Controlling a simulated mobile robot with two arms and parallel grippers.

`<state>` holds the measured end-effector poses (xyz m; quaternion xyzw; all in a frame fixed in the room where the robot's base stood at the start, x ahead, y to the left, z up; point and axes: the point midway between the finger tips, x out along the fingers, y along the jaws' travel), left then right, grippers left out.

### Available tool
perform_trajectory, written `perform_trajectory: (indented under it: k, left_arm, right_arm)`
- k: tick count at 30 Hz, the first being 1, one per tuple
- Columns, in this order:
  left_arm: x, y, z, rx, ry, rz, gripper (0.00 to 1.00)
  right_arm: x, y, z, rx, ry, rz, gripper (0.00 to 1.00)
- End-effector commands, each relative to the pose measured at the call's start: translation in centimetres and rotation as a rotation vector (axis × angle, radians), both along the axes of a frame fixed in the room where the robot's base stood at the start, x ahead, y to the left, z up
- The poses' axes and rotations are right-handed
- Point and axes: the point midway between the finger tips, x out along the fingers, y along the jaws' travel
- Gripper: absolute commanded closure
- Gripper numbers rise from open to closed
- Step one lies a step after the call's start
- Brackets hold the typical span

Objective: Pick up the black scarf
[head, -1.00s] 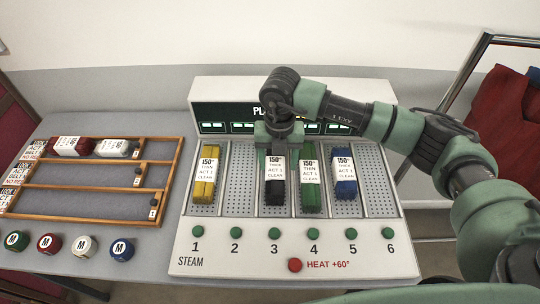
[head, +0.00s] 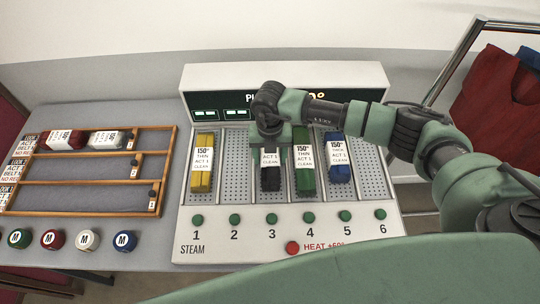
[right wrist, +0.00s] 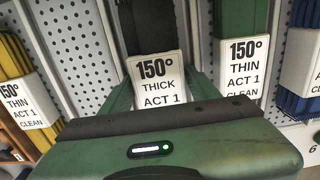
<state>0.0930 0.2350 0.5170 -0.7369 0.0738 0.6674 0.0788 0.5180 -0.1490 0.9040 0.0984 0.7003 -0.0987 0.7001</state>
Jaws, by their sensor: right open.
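The black scarf (head: 270,180) lies folded in slot 3 of the steam press, with a white label band reading 150°, THICK, ACT 1 around it. In the right wrist view the scarf (right wrist: 150,68) runs up the middle, its label facing me. My right gripper (head: 268,138) is over the far part of the scarf, pointing down. Its jaws are open, one on each side of the scarf in the right wrist view. The gripper hides the scarf's far end in the head view; I cannot tell whether a jaw touches it. My left gripper is out of view.
Yellow (head: 203,160), green (head: 304,165) and blue (head: 338,165) scarves lie in slots 1, 4 and 5 of the press (head: 190,235). Slots 2 and 6 look empty. A wooden rack (head: 90,213) and several M-marked round pieces (head: 124,241) are on the left. Red clothing hangs at right.

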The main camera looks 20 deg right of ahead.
Motion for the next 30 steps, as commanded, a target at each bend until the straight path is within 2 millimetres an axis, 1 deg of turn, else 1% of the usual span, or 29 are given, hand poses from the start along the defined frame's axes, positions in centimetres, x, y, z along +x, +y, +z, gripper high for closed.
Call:
perform_trajectory:
  k: [1,2,3,5,6,8,16,20,23,26,29,30]
  left_arm:
    - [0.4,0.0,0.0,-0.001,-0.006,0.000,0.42]
    - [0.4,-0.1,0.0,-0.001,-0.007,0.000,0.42]
    - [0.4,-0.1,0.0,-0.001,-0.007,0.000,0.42]
    - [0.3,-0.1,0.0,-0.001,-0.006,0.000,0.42]
    - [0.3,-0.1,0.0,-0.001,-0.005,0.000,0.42]
    - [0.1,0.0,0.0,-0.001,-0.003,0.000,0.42]
    - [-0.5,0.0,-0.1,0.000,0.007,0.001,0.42]
    - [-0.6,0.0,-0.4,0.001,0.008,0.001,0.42]
    - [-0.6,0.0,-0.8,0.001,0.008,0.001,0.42]
    - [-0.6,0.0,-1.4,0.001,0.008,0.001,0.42]
    - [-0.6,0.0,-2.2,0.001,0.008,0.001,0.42]
    - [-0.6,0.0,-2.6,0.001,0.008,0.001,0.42]
  right_arm:
    - [0.0,0.0,0.0,0.000,0.000,0.000,0.39]
    - [0.0,0.0,0.0,0.000,0.000,0.000,0.42]
    - [0.0,0.0,0.0,0.000,0.000,0.000,0.53]
    - [0.0,0.0,0.0,0.000,0.000,0.000,0.70]
    - [0.0,0.0,0.0,0.000,0.000,0.000,0.81]
    - [0.0,0.0,0.0,0.001,0.000,0.000,0.97]
    - [0.1,0.0,0.2,0.001,-0.001,0.000,0.97]
    - [0.2,0.0,0.9,0.002,-0.003,0.000,0.97]
    - [0.2,0.0,2.1,0.003,-0.005,0.000,0.97]
    - [0.2,0.0,3.9,0.002,-0.006,0.001,0.97]
    - [0.2,0.0,6.4,0.002,-0.008,0.001,0.97]
    - [0.3,0.0,7.6,0.003,-0.009,0.001,0.97]
